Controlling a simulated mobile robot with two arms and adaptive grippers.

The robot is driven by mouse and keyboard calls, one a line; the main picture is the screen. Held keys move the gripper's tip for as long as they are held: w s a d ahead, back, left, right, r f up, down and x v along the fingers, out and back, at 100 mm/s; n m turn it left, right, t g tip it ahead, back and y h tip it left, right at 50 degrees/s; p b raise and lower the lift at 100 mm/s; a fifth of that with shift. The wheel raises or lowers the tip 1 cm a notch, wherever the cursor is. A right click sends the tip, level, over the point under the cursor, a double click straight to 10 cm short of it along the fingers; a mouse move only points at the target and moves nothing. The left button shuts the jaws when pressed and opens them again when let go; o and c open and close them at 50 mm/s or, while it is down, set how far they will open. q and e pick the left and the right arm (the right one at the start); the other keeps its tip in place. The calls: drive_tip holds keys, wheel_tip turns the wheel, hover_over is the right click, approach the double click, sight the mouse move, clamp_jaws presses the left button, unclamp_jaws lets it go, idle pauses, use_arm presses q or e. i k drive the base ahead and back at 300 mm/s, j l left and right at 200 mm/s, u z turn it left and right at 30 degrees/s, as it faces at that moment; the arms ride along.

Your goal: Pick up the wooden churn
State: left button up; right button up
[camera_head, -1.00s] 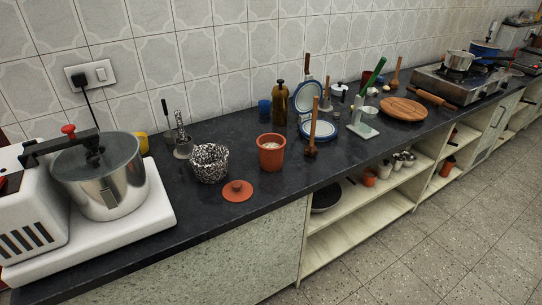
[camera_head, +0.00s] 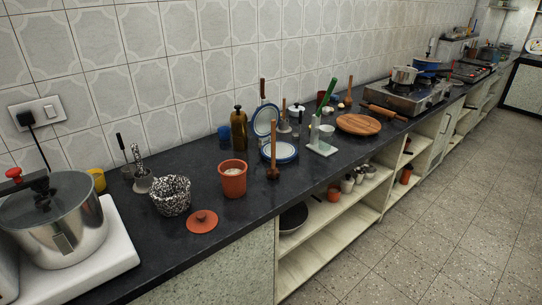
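The wooden churn (camera_head: 273,152) appears to be the brown wooden stick with a thick knobbed lower end. It stands upright on the dark counter (camera_head: 135,232), right of an orange pot (camera_head: 233,180) and in front of a white dish with a blue rim (camera_head: 280,152). A similar, smaller wooden tool (camera_head: 348,92) shows farther back, near the round wooden board. Neither of my grippers is in view.
A patterned pot (camera_head: 170,196) and an orange lid (camera_head: 202,221) are left of the orange pot. A dark bottle (camera_head: 239,130) stands behind. A round wooden board (camera_head: 358,124) and a stove (camera_head: 411,96) lie farther right. The tiled floor (camera_head: 450,220) is clear.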

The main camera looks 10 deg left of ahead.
sight(273, 172)
drive_tip(key=i+j+z, duration=0.1)
drive_tip(key=i+z, duration=0.2)
drive_tip(key=i, duration=0.25)
drive_tip(key=i+j+z, duration=0.3)
drive_tip(key=i, duration=0.3)
